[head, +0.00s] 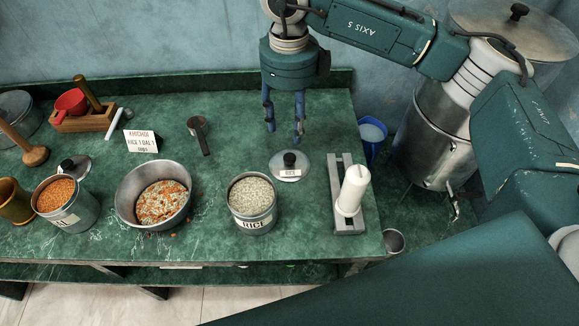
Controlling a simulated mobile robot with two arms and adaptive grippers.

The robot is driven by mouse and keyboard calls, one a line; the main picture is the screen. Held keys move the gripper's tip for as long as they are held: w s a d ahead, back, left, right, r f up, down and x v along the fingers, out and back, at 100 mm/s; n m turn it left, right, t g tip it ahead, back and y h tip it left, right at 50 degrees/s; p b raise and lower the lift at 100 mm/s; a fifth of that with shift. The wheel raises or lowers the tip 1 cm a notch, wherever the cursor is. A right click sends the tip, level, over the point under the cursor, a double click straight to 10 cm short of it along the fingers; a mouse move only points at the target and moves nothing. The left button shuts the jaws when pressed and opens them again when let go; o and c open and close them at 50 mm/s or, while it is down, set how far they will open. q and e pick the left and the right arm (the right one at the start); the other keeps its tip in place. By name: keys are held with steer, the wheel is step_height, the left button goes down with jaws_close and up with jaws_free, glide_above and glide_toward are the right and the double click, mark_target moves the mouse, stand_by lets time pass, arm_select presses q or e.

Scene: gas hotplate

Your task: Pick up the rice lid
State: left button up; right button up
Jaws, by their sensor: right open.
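The rice lid (279,171) is a round metal lid with a black knob and a small white label. It lies on the green counter, behind and to the right of the rice canister (252,205), which stands open and full of white rice. My right gripper (283,135) points down, open and empty. Its blue fingers appear just behind and above the lid's knob in the picture, apart from it. My left gripper is not in view.
A metal rail holder with a white cylinder (353,190) stands to the right of the lid. A scoop (200,136) lies to the left. A bowl of mixed grains (149,222) and an orange dal canister (77,219) stand further left. A large metal urn (434,125) stands beyond the counter's right edge.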

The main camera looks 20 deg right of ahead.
mark_target(288, 156)
step_height(288, 156, down, 4)
steer(key=shift+s+r+p, duration=0.1)
steer(key=shift+p, duration=0.35)
steer(key=shift+f, duration=0.65)
steer(key=shift+f+p, duration=0.35)
steer(key=shift+f, duration=0.05)
step_height(288, 156, down, 4)
steer(key=shift+s+a+r+p, duration=0.15)
steer(key=shift+r+p, duration=0.05)
steer(key=shift+p, duration=0.45)
steer(key=shift+f, duration=0.35)
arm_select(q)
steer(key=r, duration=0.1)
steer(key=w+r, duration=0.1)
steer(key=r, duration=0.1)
arm_select(e)
steer(key=shift+c, duration=0.5)
steer(key=c, duration=1)
